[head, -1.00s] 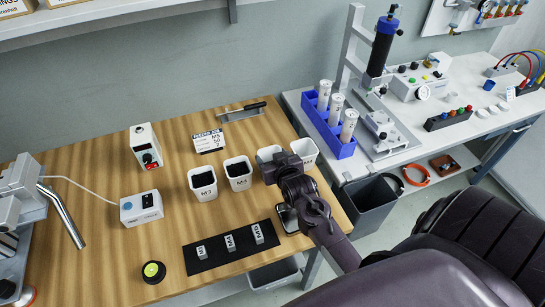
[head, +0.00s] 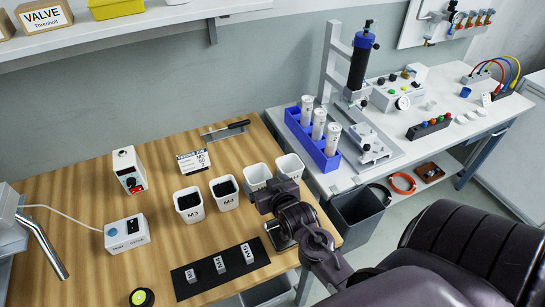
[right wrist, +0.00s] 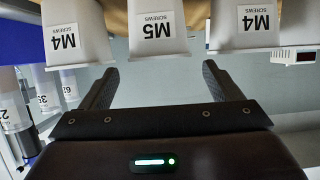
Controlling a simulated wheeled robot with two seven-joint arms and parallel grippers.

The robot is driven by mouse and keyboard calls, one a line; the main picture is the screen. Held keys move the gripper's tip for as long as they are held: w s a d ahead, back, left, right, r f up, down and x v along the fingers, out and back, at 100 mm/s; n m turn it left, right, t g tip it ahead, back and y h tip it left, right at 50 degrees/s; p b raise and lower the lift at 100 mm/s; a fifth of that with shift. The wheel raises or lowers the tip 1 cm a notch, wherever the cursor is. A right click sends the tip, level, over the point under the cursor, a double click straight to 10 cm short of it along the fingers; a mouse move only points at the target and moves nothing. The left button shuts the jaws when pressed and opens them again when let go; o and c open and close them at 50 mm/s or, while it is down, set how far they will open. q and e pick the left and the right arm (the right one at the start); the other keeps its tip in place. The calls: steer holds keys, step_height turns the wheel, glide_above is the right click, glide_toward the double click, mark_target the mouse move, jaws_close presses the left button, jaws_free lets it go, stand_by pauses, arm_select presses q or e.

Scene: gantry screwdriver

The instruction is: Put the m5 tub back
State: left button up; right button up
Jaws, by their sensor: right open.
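The M5 tub is a white tapered tub; its label reads M5 in the right wrist view (right wrist: 157,28). In the head view it is the third tub (head: 256,177) of the row, partly hidden behind my right gripper (head: 268,196). The gripper is at its front side, with no contact seen. In the right wrist view my right gripper (right wrist: 157,78) is open with nothing between its fingers, the M5 tub beyond the tips. My left gripper is not in view.
Dark-filled M3 (head: 188,212) and M4 (head: 225,198) tubs stand to the left; another white tub (head: 289,165) stands to the right. A black mat with small blocks (head: 203,283) lies in front.

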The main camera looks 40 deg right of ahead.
steer(key=v, duration=0.6)
steer(key=shift+s, duration=0.15)
steer(key=shift+a, duration=0.1)
